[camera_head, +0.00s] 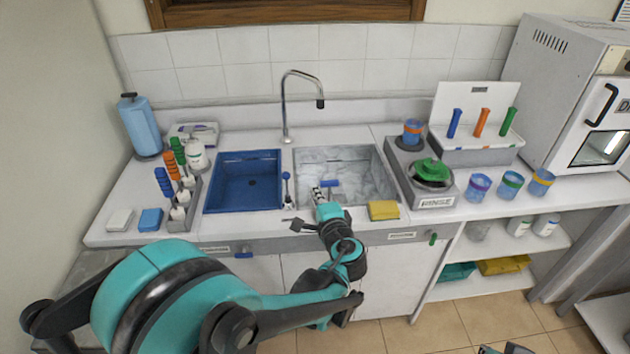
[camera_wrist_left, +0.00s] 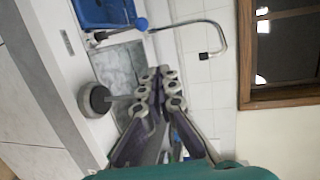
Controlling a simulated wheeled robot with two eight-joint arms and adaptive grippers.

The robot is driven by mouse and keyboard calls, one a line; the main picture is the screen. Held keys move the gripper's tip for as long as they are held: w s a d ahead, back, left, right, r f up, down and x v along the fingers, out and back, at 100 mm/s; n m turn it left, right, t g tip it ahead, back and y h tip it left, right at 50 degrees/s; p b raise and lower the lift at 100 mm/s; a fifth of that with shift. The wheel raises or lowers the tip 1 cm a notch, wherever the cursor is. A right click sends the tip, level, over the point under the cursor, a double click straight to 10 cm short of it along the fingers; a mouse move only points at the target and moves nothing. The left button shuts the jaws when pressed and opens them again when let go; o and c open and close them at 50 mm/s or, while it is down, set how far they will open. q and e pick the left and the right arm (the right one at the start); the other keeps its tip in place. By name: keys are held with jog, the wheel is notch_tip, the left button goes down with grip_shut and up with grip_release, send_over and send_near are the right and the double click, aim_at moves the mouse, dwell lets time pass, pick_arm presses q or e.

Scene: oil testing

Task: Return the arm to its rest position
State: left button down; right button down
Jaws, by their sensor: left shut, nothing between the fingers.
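My left arm comes in from the left with teal and black links. Its left gripper (camera_head: 320,194) is over the front part of the right-hand grey sink basin (camera_head: 365,160). In the left wrist view the gripper's fingers (camera_wrist_left: 157,76) come together at the tips, shut with nothing between them. The basin shows behind them there. At the bottom edge of the head view, a small grey part of what looks like my right gripper (camera_head: 505,349) shows; most of it is cut off.
A blue basin (camera_head: 243,181), a tap (camera_head: 284,105) and a blue-topped lever (camera_head: 287,178) stand close to the left gripper. A yellow sponge (camera_head: 383,210) lies on the front rim. A rinse station (camera_head: 436,202) stands to the right. The floor (camera_head: 390,335) in front is clear.

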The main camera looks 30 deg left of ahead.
pick_arm(q)
jog(key=shift+s+a, duration=0.1)
jog(key=shift+s, duration=0.05)
jog(key=shift+s, duration=0.1)
jog(key=s+d+f+n+g+h, duration=0.2)
jog(key=s+d+n+h, duration=0.3)
jog(key=s, duration=0.4)
jog(key=s+d+f+n+g+h, duration=0.2)
jog(key=s+d+f+n+h, duration=0.2)
jog(key=s, duration=0.6)
jog(key=shift+s+d+n+g+h, duration=0.15)
jog(key=shift+d+n+g+h, duration=0.25)
jog(key=shift+d+n+h, duration=0.3)
